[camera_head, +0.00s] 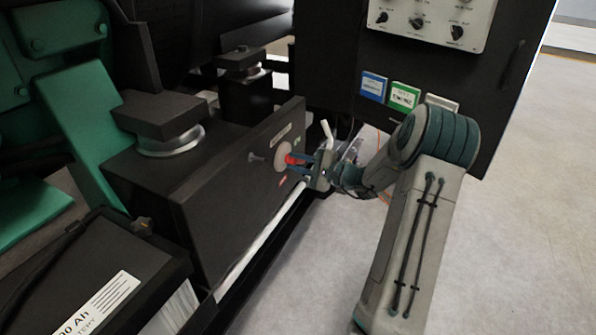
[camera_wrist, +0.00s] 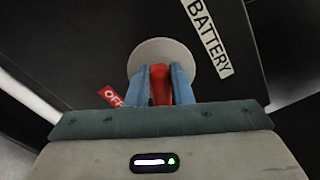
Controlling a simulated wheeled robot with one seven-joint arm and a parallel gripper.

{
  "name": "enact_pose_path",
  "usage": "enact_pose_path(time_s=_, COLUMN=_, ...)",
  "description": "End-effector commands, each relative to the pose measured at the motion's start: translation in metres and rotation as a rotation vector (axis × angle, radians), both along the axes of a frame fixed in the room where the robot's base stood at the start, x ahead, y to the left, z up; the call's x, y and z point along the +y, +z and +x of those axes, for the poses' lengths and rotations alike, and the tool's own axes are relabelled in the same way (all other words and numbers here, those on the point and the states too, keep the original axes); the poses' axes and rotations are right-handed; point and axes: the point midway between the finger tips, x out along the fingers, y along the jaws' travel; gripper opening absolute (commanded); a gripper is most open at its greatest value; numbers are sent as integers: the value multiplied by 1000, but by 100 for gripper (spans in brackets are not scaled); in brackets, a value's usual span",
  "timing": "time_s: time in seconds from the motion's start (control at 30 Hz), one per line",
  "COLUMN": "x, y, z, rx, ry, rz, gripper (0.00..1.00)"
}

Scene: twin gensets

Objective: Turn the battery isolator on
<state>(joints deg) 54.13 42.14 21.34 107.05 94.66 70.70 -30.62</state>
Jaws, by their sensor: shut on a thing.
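The battery isolator is a red handle on a pale round plate (camera_head: 283,156), set on the side of a dark box. In the wrist view the red handle (camera_wrist: 160,84) stands in front of the round plate (camera_wrist: 163,50). My gripper (camera_head: 298,163) reaches it from the right, and its two blue fingers lie on either side of the handle, shut on it. The fingers also show in the wrist view (camera_wrist: 160,88). A red OFF label (camera_wrist: 112,96) is at the plate's lower left, and a BATTERY label (camera_wrist: 208,38) is at its upper right. The fingers partly hide the handle.
A black battery (camera_head: 90,270) with a white label stands at the lower left. A dark control cabinet (camera_head: 440,90) with knobs and coloured labels stands behind my arm. A pale rail (camera_head: 262,240) runs below the box. Grey floor (camera_head: 540,220) is clear at the right.

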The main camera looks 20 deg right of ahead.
Motion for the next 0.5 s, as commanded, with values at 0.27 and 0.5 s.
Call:
enact_pose_path(time_s=0.27, x=2, y=-13, z=-2, rx=-150, ry=2, rz=-196, gripper=0)
enact_pose_path(time_s=0.5, x=3, y=-14, z=-2, rx=-246, ry=3, rz=-321, gripper=0)
